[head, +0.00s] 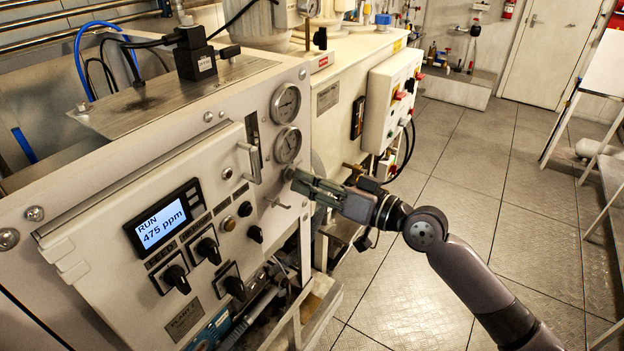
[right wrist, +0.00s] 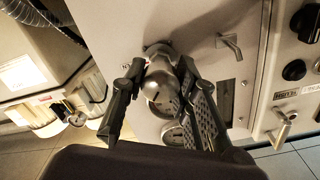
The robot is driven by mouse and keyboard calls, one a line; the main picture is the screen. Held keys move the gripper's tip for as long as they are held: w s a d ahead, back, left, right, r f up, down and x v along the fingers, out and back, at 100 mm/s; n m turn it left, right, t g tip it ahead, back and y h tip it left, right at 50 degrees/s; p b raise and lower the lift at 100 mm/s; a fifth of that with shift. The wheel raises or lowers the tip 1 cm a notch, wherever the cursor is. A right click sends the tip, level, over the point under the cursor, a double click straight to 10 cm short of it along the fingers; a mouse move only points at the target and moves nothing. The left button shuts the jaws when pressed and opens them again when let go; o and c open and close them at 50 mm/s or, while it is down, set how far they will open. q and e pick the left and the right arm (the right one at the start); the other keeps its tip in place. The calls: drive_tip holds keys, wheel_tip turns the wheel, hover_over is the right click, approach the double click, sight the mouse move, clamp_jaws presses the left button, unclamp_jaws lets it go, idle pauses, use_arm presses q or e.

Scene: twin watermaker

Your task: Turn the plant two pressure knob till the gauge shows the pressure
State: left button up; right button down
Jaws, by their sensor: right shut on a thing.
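The grey plant panel (head: 110,205) is at the left of the head view, with a plate reading "PLANT" low on it. Two round gauges, the upper one (head: 285,102) and the lower one (head: 287,145), sit at its right edge; their readings are too small to tell. The rounded metal pressure knob (right wrist: 160,78) is between the fingers of my right gripper (head: 298,181) in the right wrist view. My right gripper is shut on it, just below the lower gauge. In the head view the fingers mostly hide the knob. My left gripper is not in view.
A lit display (head: 160,224) reads "RUN 475 ppm", with several black switches around it. A metal handle (head: 250,162) and a small lever (head: 277,201) are close to my right gripper. A white control box (head: 392,98) stands behind.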

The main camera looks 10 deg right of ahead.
drive_tip(key=shift+m+p, duration=0.35)
drive_tip(key=shift+m, duration=1.15)
drive_tip(key=c, duration=1.2)
unclamp_jaws()
drive_tip(key=shift+s+d, duration=0.15)
drive_tip(key=shift+d, duration=0.05)
drive_tip(key=v, duration=1.1)
drive_tip(key=shift+s+d, duration=0.15)
drive_tip(key=shift+s, duration=0.1)
drive_tip(key=shift+w, duration=0.1)
